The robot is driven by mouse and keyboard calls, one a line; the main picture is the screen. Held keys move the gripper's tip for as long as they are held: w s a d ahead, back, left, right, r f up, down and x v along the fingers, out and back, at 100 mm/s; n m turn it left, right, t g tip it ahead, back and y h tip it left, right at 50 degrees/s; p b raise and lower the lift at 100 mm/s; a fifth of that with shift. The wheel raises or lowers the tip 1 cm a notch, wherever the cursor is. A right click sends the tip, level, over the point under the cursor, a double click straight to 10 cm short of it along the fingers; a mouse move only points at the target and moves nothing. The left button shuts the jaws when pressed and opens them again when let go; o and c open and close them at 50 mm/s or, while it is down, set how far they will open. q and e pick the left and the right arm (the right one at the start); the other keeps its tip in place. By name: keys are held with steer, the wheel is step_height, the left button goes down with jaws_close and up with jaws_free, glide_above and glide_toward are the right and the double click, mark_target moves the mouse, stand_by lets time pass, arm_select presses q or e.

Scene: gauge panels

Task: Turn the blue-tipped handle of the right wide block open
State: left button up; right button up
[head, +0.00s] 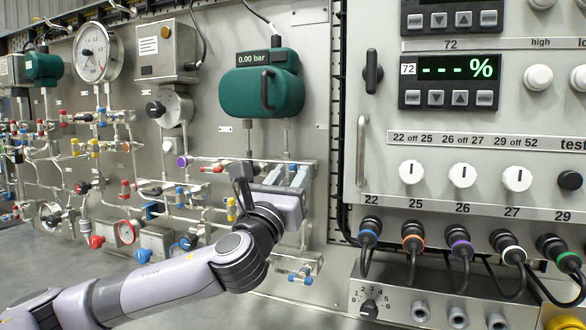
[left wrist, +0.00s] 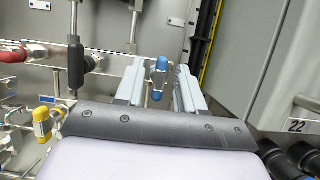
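The blue-tipped handle (left wrist: 159,72) stands upright between my left gripper's two pale fingers in the left wrist view, with space on both sides. The wide block (head: 226,160) under the right teal transmitter runs behind my gripper in the head view, mostly hidden. A red-tipped handle (head: 212,169) sits at its left part; it also shows in the left wrist view (left wrist: 13,52). My left gripper (head: 286,176) is open, fingers toward the panel, nothing clasped. Whether a finger touches the handle I cannot tell. My right gripper is out of view.
The teal transmitter (head: 262,90) reads 0.00 bar above the gripper. A grey control cabinet (head: 350,130) stands close on the right. A yellow-tipped handle (head: 232,208) is below left. Another blue-tipped handle (head: 300,274) is lower down. Pipes and valves crowd the left.

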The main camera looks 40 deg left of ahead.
arm_select(q)
steer(key=shift+x, duration=0.8)
jaws_close()
